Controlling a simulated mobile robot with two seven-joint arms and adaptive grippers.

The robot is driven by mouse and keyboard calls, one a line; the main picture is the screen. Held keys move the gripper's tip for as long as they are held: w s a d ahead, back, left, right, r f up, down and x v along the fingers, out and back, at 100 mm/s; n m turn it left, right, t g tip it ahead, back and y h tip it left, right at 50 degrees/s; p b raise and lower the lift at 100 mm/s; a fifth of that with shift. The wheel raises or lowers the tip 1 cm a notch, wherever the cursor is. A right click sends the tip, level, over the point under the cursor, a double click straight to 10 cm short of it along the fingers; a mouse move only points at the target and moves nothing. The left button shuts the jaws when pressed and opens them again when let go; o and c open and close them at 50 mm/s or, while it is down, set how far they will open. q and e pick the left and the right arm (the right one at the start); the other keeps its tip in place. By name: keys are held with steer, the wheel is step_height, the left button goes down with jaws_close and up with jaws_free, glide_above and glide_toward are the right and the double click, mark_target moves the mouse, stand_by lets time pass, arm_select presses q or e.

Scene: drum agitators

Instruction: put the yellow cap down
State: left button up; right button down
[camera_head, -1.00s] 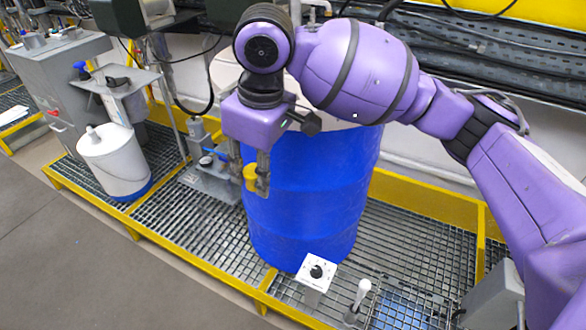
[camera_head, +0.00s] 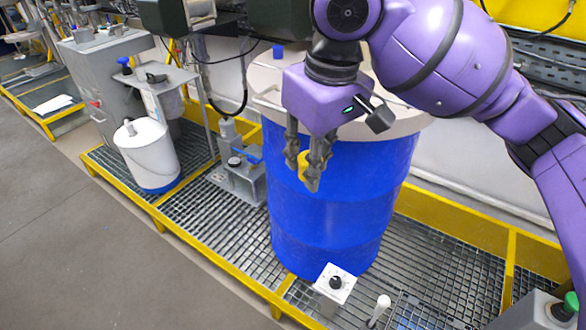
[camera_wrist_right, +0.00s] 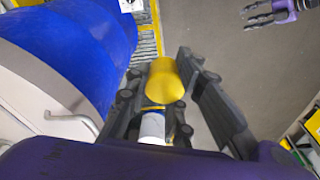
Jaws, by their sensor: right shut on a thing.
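My right gripper (camera_head: 308,184) is shut on the yellow cap (camera_head: 303,165) and holds it in the air in front of the blue drum (camera_head: 335,225), below the level of its lid. In the right wrist view the yellow cap (camera_wrist_right: 165,82) sits between the two dark fingers of the right gripper (camera_wrist_right: 172,85), with the drum (camera_wrist_right: 70,50) to the left. My left gripper (camera_wrist_right: 268,14) shows only in the right wrist view, at the top right, over the floor; its fingers are apart and empty.
The drum's pale lid (camera_head: 405,122) has a small blue cap (camera_head: 278,52) on it. A white pail (camera_head: 148,152) and a grey pump unit (camera_head: 240,175) stand left of the drum. A white knob box (camera_head: 334,284) stands in front. The grey floor (camera_head: 90,250) is clear.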

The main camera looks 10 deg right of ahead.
steer(key=shift+s+d+r+m, duration=0.45)
steer(key=shift+d+r+m, duration=0.05)
steer(key=shift+r, duration=0.2)
steer(key=shift+a+r, duration=0.1)
steer(key=w+a+m, duration=0.5)
steer(key=w+a, duration=0.3)
steer(key=s+d+f+n, duration=0.1)
steer(key=d+f+n, duration=0.1)
steer(key=f+n, duration=0.3)
steer(key=s+d+f+n+g, duration=0.1)
steer(key=f+n, duration=0.5)
steer(key=n, duration=0.6)
steer(key=shift+s+d+g+y, duration=0.3)
steer(key=shift+s+d+y, duration=0.05)
steer(key=shift+d+y, duration=0.1)
